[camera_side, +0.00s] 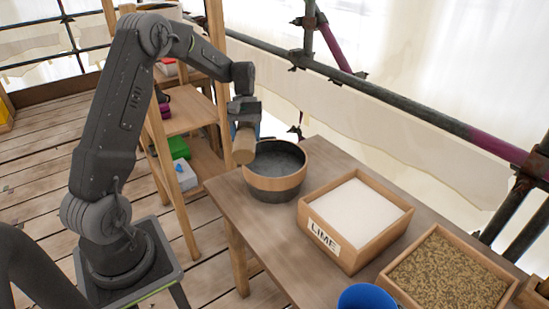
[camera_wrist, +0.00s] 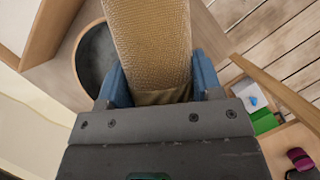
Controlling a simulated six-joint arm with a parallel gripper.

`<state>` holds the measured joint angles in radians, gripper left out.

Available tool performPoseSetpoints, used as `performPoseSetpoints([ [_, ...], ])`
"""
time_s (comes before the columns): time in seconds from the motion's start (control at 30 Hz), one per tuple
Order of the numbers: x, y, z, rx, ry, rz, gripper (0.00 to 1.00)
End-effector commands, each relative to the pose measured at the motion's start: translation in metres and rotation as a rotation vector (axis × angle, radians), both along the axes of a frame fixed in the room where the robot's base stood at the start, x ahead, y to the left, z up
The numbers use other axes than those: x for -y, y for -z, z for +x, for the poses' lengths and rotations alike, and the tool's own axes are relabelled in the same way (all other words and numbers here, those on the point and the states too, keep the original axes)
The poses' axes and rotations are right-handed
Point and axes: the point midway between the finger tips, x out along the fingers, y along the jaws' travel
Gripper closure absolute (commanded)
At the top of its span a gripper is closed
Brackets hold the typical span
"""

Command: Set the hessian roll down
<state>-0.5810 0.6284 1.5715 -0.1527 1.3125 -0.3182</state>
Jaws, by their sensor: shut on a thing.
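The hessian roll (camera_side: 244,146) is a tan, woven cylinder held in my gripper (camera_side: 244,122). In the wrist view the roll (camera_wrist: 150,45) lies between the two blue fingers of my gripper (camera_wrist: 155,88), which press on its sides. The roll hangs tilted beside the rim of a round tub, near the left end of the table, and looks clear of the table top. The side view does not show clearly whether it touches the tub's rim.
The dark tub with a wooden band (camera_side: 275,183) stands on the table (camera_side: 232,200). A box marked LIME (camera_side: 355,220), a box of grain-like bits (camera_side: 450,275) and a blue bucket (camera_side: 367,297) fill the near part. A wooden shelf (camera_side: 190,120) stands behind. Scaffold poles run along the right.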

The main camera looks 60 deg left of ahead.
Motion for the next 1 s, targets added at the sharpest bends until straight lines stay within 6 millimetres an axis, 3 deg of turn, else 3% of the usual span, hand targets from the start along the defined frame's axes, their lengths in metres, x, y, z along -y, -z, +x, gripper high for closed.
performPoseSetpoints([
  [0.1, -0.028, -0.02, 0.002, 0.005, -0.285, 0.001, 0.73],
  [0.2, -0.042, -0.032, 0.003, 0.003, -0.45, 0.001, 0.73],
  [0.4, -0.053, -0.04, 0.007, -0.001, -0.599, 0.002, 0.73],
  [1.0, 0.018, 0.024, 0.087, -0.001, -0.605, 0.002, 0.73],
])
